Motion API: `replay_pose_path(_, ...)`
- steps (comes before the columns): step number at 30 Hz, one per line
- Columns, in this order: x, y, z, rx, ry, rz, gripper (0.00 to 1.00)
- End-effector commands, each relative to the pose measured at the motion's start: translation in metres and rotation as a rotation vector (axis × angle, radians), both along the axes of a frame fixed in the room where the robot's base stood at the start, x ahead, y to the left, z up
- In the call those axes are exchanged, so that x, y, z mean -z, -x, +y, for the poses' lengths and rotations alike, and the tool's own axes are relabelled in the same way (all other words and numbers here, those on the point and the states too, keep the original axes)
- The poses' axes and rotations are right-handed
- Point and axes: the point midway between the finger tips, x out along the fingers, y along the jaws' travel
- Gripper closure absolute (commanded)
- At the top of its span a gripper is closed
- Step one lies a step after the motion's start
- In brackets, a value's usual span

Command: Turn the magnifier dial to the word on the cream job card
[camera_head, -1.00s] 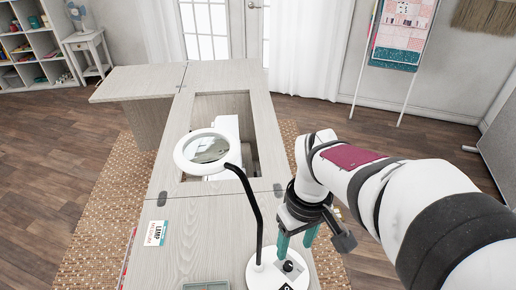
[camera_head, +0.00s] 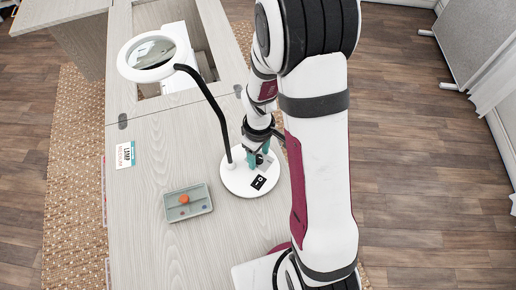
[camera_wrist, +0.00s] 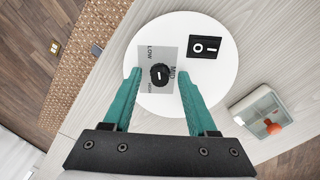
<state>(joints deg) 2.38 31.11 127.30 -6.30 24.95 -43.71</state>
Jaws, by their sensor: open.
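The magnifier lamp (camera_head: 154,57) has a ring lens on a black gooseneck over a round white base (camera_head: 240,178). In the head view the gripper (camera_head: 258,156) largely hides the dial. The job card (camera_head: 125,155) lies at the left, reading LAMP and apparently MEDIUM.
A black rocker switch (camera_wrist: 206,46) is on the base beside the dial plate. A grey-green tray (camera_head: 188,214) with an orange item stands left of the base. The lamp's gooseneck (camera_head: 211,102) rises left of my gripper. The cabinet top (camera_head: 150,255) in front is clear.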

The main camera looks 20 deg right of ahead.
Motion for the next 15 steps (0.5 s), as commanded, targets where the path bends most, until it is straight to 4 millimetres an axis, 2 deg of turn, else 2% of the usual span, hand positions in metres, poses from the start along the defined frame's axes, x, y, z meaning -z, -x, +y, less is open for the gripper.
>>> replay_pose_path(5,0.0,0.0,0.0,0.0,0.0,0.0,0.42)
replay_pose_path(6,-0.0001,0.0,0.0,0.0,0.0,0.0,0.46)
replay_pose_path(15,-0.0003,0.0,0.0,0.0,0.0,0.0,1.0)
